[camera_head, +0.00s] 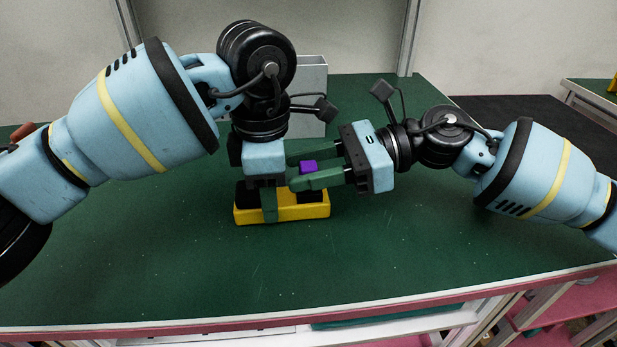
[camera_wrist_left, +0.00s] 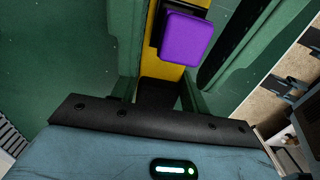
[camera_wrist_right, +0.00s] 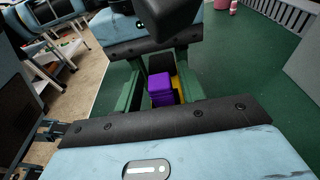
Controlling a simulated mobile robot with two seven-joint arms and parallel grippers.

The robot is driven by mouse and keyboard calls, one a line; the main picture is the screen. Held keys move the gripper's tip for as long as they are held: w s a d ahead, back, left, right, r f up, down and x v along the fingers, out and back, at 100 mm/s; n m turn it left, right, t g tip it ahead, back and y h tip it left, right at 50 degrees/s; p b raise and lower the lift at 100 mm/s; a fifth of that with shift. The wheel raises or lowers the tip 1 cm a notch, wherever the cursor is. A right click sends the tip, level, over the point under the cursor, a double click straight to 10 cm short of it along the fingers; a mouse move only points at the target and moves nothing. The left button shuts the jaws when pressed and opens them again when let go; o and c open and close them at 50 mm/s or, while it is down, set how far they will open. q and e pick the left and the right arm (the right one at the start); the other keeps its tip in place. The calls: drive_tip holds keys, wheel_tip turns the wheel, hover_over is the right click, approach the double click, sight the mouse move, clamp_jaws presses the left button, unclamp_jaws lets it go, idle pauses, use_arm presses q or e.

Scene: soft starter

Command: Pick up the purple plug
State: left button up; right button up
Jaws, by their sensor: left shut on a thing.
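The purple plug (camera_head: 308,166) is a small purple block above the right part of a yellow base (camera_head: 285,212) with black blocks on it. It also shows in the left wrist view (camera_wrist_left: 187,38) and in the right wrist view (camera_wrist_right: 160,88). My left gripper (camera_head: 268,207) points down at the base's left part and is shut on a black block (camera_wrist_left: 158,95), partly hidden by its fingers. My right gripper (camera_head: 300,168) reaches in from the right. Its fingers are open on either side of the purple plug, with gaps visible in the right wrist view.
A grey box (camera_head: 312,85) stands behind the grippers at the back of the green table (camera_head: 150,265). The table's front and left areas are clear. My two grippers are very close together over the base.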

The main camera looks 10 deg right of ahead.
sight(314, 164)
clamp_jaws()
drive_tip(key=shift+r, duration=0.1)
drive_tip(key=shift+r, duration=0.3)
drive_tip(key=r, duration=0.2)
drive_tip(key=shift+d+r, duration=0.4)
drive_tip(key=d, duration=1.7)
drive_tip(key=shift+d, duration=0.15)
use_arm(q)
drive_tip(key=o, duration=1.2)
drive_tip(key=shift+c, duration=0.2)
wheel_tip(314, 164, up, 12)
